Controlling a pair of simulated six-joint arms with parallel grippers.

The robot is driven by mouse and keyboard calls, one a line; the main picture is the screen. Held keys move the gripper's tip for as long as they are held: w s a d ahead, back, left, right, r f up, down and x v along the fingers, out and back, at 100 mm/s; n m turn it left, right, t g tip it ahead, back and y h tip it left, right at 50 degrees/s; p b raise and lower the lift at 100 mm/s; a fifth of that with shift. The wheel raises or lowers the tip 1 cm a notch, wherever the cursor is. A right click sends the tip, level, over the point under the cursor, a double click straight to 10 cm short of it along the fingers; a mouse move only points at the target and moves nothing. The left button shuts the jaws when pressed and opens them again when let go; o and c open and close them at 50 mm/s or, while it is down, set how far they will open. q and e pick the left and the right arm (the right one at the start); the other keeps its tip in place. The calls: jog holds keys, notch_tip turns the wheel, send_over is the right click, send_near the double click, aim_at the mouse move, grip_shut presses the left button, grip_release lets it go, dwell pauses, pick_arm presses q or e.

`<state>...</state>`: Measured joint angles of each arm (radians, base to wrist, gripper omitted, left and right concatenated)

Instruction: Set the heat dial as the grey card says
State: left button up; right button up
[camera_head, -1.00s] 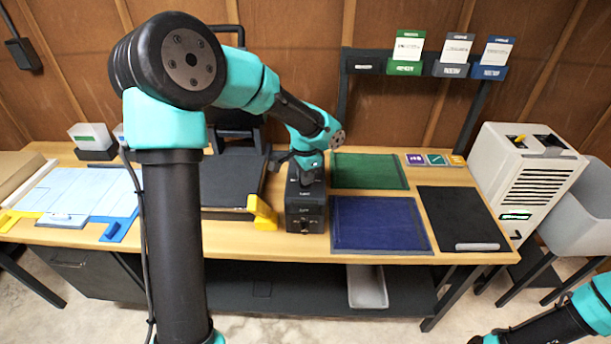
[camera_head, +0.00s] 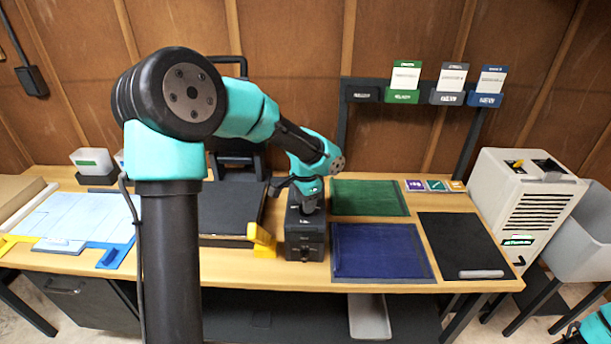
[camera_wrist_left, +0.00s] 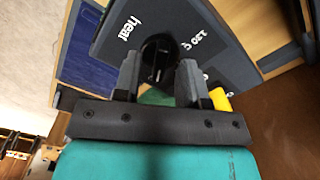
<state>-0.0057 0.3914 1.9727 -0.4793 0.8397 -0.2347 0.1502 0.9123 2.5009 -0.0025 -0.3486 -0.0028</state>
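The dark heat box (camera_head: 304,247) stands on the bench in the head view, below my left gripper (camera_head: 308,203). The round black dial (camera_wrist_left: 158,55) lies between the two fingers of my left gripper (camera_wrist_left: 159,78). The fingers are apart, one on each side of the dial; I cannot tell whether they touch it. The dial's pointer setting is unclear. The grey card (camera_head: 453,77) stands in the rack, its text too small to read. My right gripper is out of view.
A green mat (camera_head: 368,197), a blue mat (camera_head: 381,251) and a black mat (camera_head: 463,245) lie right of the box. A dark press (camera_head: 232,207) with a yellow handle (camera_head: 261,241) stands close on the left. Green (camera_head: 405,78) and blue (camera_head: 492,80) cards flank the grey one.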

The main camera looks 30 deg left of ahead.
pick_arm(q)
notch_tip(320, 180, up, 17)
dwell(0.5)
jog(key=shift+f, duration=0.15)
